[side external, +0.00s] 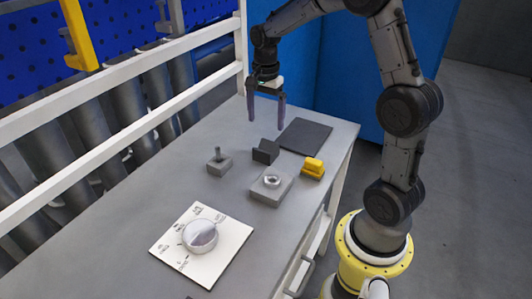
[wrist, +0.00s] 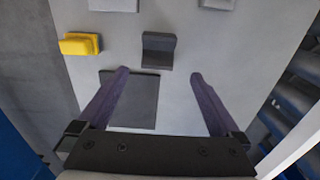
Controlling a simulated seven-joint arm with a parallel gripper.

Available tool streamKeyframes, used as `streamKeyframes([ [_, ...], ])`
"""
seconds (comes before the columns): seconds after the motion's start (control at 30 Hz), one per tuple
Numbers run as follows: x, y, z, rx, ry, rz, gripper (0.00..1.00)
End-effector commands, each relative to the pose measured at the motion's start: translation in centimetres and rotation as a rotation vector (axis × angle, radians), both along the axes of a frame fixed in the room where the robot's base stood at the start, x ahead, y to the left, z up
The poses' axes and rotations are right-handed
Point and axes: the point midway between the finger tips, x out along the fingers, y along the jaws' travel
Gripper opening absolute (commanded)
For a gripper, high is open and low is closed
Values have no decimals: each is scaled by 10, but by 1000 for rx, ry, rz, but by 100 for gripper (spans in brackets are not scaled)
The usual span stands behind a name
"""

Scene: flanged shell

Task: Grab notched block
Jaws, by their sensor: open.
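A dark grey block (side external: 266,152) with a stepped, notched shape stands on the grey table; in the wrist view (wrist: 158,50) it lies beyond the fingertips, roughly centred between them. A smaller yellow block (side external: 313,168), also stepped, stands to its right; in the wrist view (wrist: 80,43) it is at the upper left. My gripper (side external: 266,124) is open and empty, above the table and apart from the blocks. Its two purple fingers also show in the wrist view (wrist: 160,74), pointing toward the dark block.
A flat dark plate (side external: 304,137) lies beside the dark block. A grey block with a peg (side external: 219,163) and a grey block with a ring (side external: 271,185) stand nearby. A white panel with a dial (side external: 235,238) lies at the front. White rails (side external: 120,65) run along the left.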

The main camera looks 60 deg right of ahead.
Motion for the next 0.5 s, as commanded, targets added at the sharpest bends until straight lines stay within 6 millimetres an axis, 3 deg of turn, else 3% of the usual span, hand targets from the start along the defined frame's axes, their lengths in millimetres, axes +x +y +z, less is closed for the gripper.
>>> streamKeyframes([
  [0.2, -1, 1, -42, 2, 5, 2, 100],
  [0.5, -2, 2, -65, 1, 3, 2, 100],
])
